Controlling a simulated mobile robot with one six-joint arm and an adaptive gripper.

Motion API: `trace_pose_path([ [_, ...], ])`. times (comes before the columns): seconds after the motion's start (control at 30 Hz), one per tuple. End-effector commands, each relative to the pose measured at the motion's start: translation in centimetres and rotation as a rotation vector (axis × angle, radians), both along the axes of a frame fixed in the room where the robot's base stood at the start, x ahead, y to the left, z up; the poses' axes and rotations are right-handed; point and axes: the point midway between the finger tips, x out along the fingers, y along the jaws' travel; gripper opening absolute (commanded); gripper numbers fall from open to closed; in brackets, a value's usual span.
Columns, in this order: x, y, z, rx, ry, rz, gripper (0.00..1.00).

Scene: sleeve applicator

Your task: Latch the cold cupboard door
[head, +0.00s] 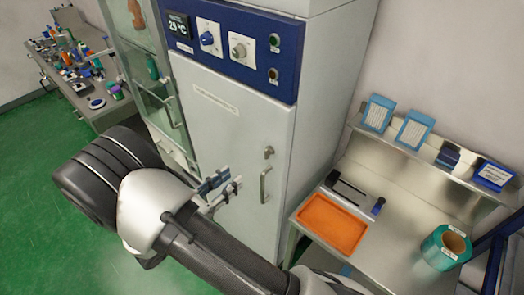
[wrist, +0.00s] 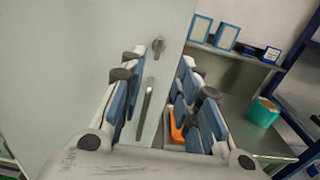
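The cold cupboard (head: 325,110) is a tall pale cabinet with a blue control panel on top. Its door (head: 215,125) looks flush with the body. A small metal latch (head: 268,152) sits near the door's right edge, above a vertical bar handle (head: 264,185). In the wrist view the latch (wrist: 158,47) shows ahead, just above the fingertips, and the handle (wrist: 146,108) shows between the fingers. My gripper (head: 225,188) is in front of the door, left of the handle. In the wrist view my gripper (wrist: 162,75) is open, with nothing held between its blue-padded fingers.
A steel bench (head: 400,240) stands right of the cupboard, with an orange tray (head: 331,222) and a teal roll (head: 446,246). A shelf (head: 435,158) above holds blue-framed cards. A glass-fronted cabinet (head: 150,75) adjoins the left. Green floor (head: 40,190) is clear at left.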

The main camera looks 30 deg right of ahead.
Motion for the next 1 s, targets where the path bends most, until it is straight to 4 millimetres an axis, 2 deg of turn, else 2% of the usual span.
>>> trace_pose_path([
  [0.1, 0.8, -2.6, 0.1, 0.001, 0.001, -0.007, 0.30],
  [0.4, 3.0, -8.9, 0.1, 0.002, 0.001, -0.009, 0.30],
  [0.6, 4.2, -12.1, 0.1, 0.003, 0.001, -0.006, 0.30],
  [0.8, 4.9, -13.6, 0.0, 0.002, 0.000, -0.003, 0.30],
  [1.0, 5.0, -13.9, 0.0, 0.002, 0.000, -0.002, 0.30],
])
